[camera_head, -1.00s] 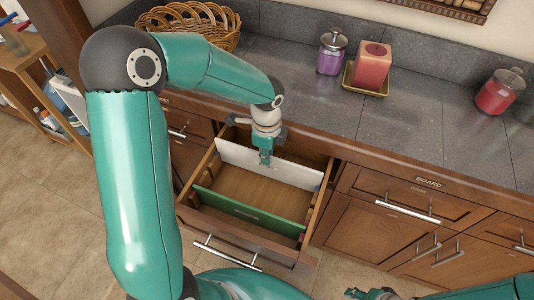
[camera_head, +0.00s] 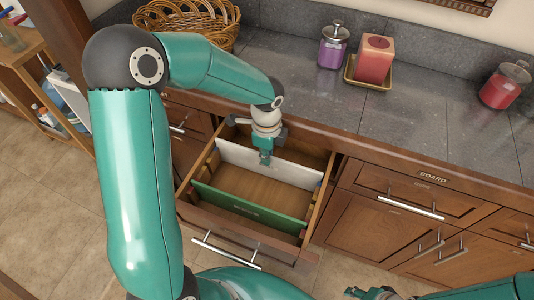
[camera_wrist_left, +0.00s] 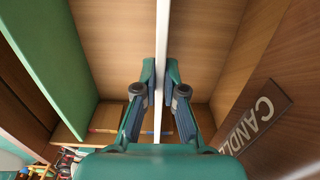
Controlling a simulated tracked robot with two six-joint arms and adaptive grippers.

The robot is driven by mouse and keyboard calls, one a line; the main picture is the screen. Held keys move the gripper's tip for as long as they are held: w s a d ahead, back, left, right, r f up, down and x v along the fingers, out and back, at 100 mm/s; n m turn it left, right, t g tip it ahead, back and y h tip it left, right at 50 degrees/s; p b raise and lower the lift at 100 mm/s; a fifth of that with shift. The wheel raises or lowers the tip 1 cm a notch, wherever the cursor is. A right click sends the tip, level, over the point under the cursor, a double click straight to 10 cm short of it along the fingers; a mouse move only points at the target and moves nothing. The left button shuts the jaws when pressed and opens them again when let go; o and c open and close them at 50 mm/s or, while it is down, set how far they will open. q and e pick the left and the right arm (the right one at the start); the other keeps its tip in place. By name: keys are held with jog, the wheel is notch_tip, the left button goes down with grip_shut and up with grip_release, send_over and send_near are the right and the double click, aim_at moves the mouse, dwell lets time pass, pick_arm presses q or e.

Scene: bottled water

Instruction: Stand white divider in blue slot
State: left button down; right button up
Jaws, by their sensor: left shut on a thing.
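The white divider (camera_head: 235,154) stands upright across the open drawer (camera_head: 201,166), towards its back. My left gripper (camera_head: 266,158) is over its top edge, near its middle. In the left wrist view my left gripper (camera_wrist_left: 160,82) is shut on the white divider (camera_wrist_left: 162,40), one finger on each side. A small blue mark (camera_head: 319,184), perhaps the blue slot, shows on the drawer's right inner wall near the divider's end. I cannot tell whether the divider's lower edge is seated. My right gripper (camera_head: 370,293) shows only partly at the bottom edge; its jaws are unclear.
A green divider (camera_head: 250,212) stands across the drawer nearer its front; the floor between the dividers is bare. On the counter stand a wicker basket (camera_head: 190,20), a purple jar (camera_head: 333,47), a red candle (camera_head: 374,60) and a red jar (camera_head: 503,88). A CANDLE label (camera_wrist_left: 262,117) shows in the wrist view.

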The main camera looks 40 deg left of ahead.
pick_arm(q)
jog(key=shift+f+b, duration=0.4)
jog(key=shift+f, duration=0.2)
jog(key=c, duration=1.2)
grip_release()
notch_tip(320, 180, up, 12)
jog(key=shift+s+f, duration=0.1)
